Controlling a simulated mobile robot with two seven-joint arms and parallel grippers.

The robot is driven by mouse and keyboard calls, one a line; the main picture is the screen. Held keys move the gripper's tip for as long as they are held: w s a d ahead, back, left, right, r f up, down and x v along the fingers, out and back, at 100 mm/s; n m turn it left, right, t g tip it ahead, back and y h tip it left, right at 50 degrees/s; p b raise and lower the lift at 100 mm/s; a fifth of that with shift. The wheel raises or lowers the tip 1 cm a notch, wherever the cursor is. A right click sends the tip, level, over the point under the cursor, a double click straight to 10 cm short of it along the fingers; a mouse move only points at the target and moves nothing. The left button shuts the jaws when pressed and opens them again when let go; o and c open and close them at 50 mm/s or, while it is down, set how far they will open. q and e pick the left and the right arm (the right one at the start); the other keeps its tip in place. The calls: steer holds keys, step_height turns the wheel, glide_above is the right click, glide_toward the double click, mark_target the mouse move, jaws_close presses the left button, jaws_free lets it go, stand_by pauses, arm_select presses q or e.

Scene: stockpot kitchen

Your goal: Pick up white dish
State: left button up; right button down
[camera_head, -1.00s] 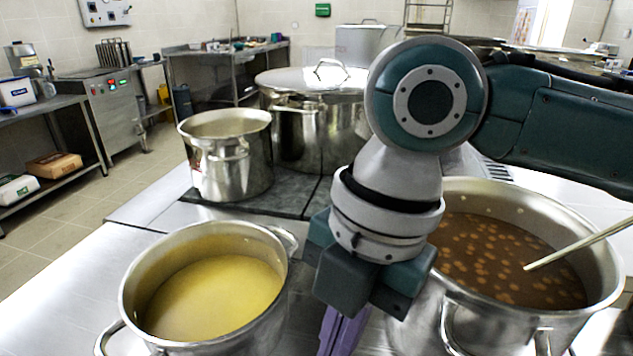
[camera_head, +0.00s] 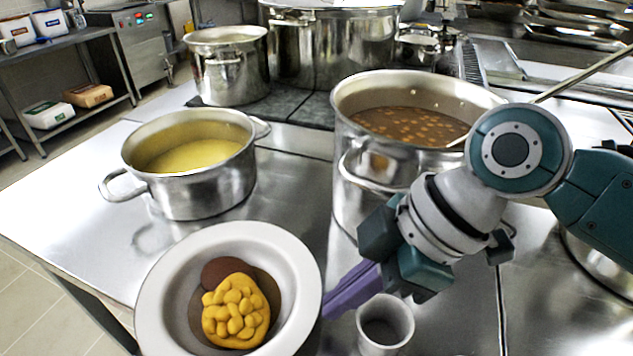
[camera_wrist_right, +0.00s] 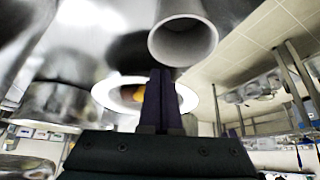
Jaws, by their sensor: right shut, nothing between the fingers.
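The white dish (camera_head: 152,295) is a wide-rimmed round bowl at the bottom left of centre in the head view, resting on the steel counter. It holds yellow lumpy food (camera_head: 235,312) and brown food. My right gripper (camera_head: 330,308) has its purple fingers pointing down and left, close to the dish's right rim. The fingers are shut and empty. In the wrist view the closed fingers (camera_wrist_right: 163,88) overlap the dish (camera_wrist_right: 190,98), which lies beyond them. Whether they touch the rim cannot be told. My left gripper is not in view.
A small pale cup (camera_head: 380,346) stands right of the dish, below my right gripper. A pot of yellow soup (camera_head: 205,195) stands behind the dish. A larger pot of brown stew (camera_head: 350,205) stands behind my right wrist. The counter left of the dish is clear.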

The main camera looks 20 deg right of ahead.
mark_target(306, 309)
steer(key=shift+a+f, duration=0.35)
steer(key=shift+f, duration=0.2)
steer(key=shift+w+a, duration=0.2)
steer(key=shift+a, duration=0.4)
steer(key=shift+w+a, duration=0.2)
steer(key=shift+a, duration=0.4)
